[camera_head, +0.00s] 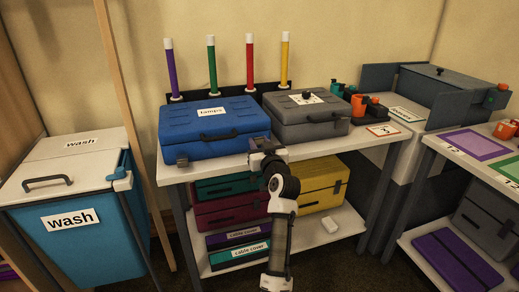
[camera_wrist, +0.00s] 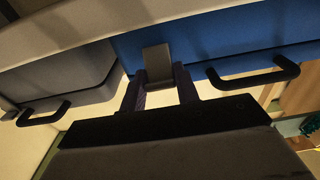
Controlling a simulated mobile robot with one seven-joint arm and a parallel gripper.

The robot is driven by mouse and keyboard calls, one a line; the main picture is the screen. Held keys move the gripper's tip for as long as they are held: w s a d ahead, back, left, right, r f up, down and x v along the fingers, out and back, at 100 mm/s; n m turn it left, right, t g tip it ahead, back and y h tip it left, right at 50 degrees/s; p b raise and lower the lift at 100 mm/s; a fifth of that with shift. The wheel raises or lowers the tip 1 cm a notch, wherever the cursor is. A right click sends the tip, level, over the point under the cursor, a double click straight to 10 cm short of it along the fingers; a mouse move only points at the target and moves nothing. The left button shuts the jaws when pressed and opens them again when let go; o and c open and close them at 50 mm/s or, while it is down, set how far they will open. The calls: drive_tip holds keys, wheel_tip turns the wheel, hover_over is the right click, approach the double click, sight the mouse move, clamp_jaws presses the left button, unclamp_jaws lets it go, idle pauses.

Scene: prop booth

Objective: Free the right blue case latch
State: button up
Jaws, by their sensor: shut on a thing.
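The closed blue case (camera_head: 188,127) stands on the table, its lid marked "lamps" and a dark handle on its front. Its left latch (camera_head: 182,162) shows at the front. My gripper (camera_head: 258,147) is at the case's front right corner and hides the right latch in the head view. In the wrist view the right latch (camera_wrist: 156,60), a small grey plate against the blue case (camera_wrist: 215,38), sits between the two fingers of my gripper (camera_wrist: 160,88), which is shut on it. Whether the latch is still fastened I cannot tell.
A grey case (camera_head: 310,131) stands close on the right; its handle (camera_wrist: 43,114) shows in the wrist view. Coloured tubes (camera_head: 212,65) stand behind. Coloured cases (camera_head: 228,212) fill the shelf below. A blue "wash" bin (camera_head: 85,245) stands left.

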drive_tip(key=shift+s+d+f+t+y+b, duration=0.15)
drive_tip(key=shift+f+t+b, duration=0.3)
drive_tip(key=shift+b, duration=1.2)
drive_tip(key=shift+a+f+t+y+b, duration=0.15)
drive_tip(key=shift+f+t+b, duration=0.3)
drive_tip(key=shift+b, duration=1.2)
drive_tip(key=f+t+b, duration=0.1)
drive_tip(key=t+b, duration=0.1)
drive_tip(key=b, duration=0.9)
drive_tip(key=shift+s+d+f+y+b, duration=0.1)
drive_tip(key=shift+y+b, duration=0.3)
drive_tip(key=t+b, duration=0.1)
drive_tip(key=b, duration=0.3)
drive_tip(key=shift+f+t+b, duration=0.1)
drive_tip(key=shift+t+b, duration=0.2)
drive_tip(key=shift+b, duration=1.35)
drive_tip(key=shift+t+y+b, duration=0.4)
drive_tip(key=shift+t+b, duration=0.2)
drive_tip(key=shift+b, duration=0.8)
drive_tip(key=shift+r, duration=0.2)
drive_tip(key=o, duration=1)
drive_tip(key=shift+f, duration=0.1)
